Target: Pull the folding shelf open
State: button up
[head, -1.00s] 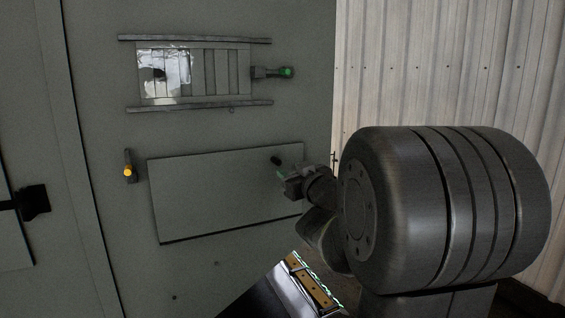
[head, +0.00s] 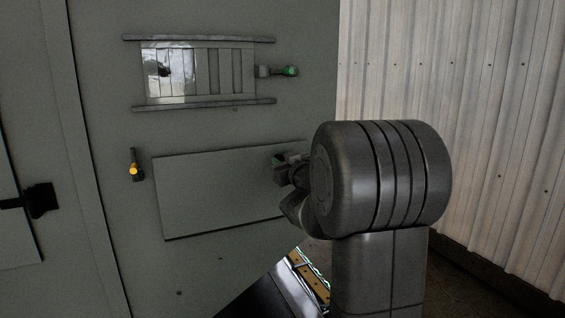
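The folding shelf (head: 215,195) is a flat grey rectangular panel. It lies flat against the grey enclosure wall (head: 110,85), left of my arm in the head view. My gripper (head: 280,163) is small in the picture, at the upper right part of the panel. My own arm link covers the panel's right end and much of the gripper. Whether the fingers are apart, or touch anything, I cannot tell. A dark knob at the panel's upper right is hidden behind the gripper now.
Above the panel is a slatted vent with a sliding clear cover (head: 170,72) between two rails, and a green-tipped latch (head: 290,71). A yellow-tipped lever (head: 134,170) is at the left. A black handle (head: 38,201) is at far left. Corrugated wall (head: 450,90) stands right.

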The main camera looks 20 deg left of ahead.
grip_shut()
jog(key=shift+f, duration=0.1)
